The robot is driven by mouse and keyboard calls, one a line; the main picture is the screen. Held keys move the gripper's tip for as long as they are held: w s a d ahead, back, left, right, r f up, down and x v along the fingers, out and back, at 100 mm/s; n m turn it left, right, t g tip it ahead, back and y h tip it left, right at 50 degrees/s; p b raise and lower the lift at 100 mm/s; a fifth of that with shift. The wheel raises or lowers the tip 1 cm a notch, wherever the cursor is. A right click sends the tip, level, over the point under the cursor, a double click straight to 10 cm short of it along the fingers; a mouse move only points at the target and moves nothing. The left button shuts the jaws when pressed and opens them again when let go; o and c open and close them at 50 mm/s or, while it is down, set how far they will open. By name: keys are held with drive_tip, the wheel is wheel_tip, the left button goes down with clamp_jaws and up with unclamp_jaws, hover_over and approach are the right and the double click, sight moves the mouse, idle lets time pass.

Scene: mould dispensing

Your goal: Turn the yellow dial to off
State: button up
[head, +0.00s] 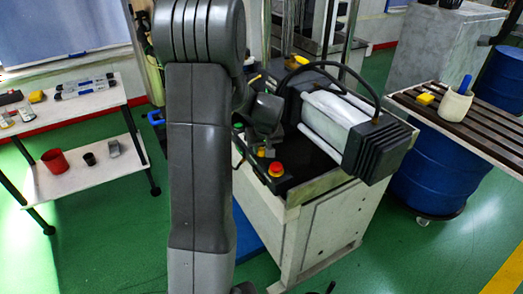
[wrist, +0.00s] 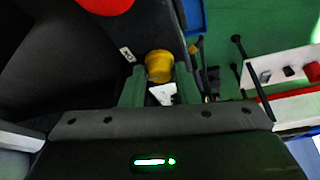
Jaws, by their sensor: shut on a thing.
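The yellow dial (wrist: 159,64) sits on a dark panel in the wrist view, between the two green fingers of my gripper (wrist: 159,72). The fingers are shut on it, one on each side. A white pointed mark (wrist: 163,94) shows just below the dial, between the fingers. A small white label (wrist: 127,54) lies on the panel to its left. In the head view, only a small bit of yellow (head: 261,153) shows by the red button, and my arm hides most of the gripper. I cannot read the dial's setting.
A red mushroom button (head: 277,169) stands close to the dial on the machine's bench (head: 325,215). A large black and white cylinder unit (head: 340,120) lies behind it. A shelf with a red cup (head: 54,161) is at left; a slatted table (head: 465,115) is at right.

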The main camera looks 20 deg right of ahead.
drive_tip(key=n+b, duration=0.1)
drive_tip(key=n, duration=0.1)
drive_tip(key=n+y+b, duration=0.1)
drive_tip(key=b, duration=0.1)
drive_tip(key=shift+d+f+n, duration=0.15)
drive_tip(key=shift+f+n, duration=0.05)
drive_tip(key=shift+n, duration=0.2)
drive_tip(key=shift+r+n+y+b, duration=0.15)
drive_tip(key=shift+n+y+b, duration=0.75)
drive_tip(key=shift+n+b, duration=0.75)
drive_tip(key=shift+n, duration=0.45)
drive_tip(key=o, duration=1)
drive_tip(key=shift+c, duration=0.2)
drive_tip(key=shift+r, duration=0.1)
drive_tip(key=v, duration=1.3)
drive_tip(key=shift+r+p, duration=0.35)
drive_tip(key=shift+w+d, duration=0.1)
drive_tip(key=shift+d, duration=0.05)
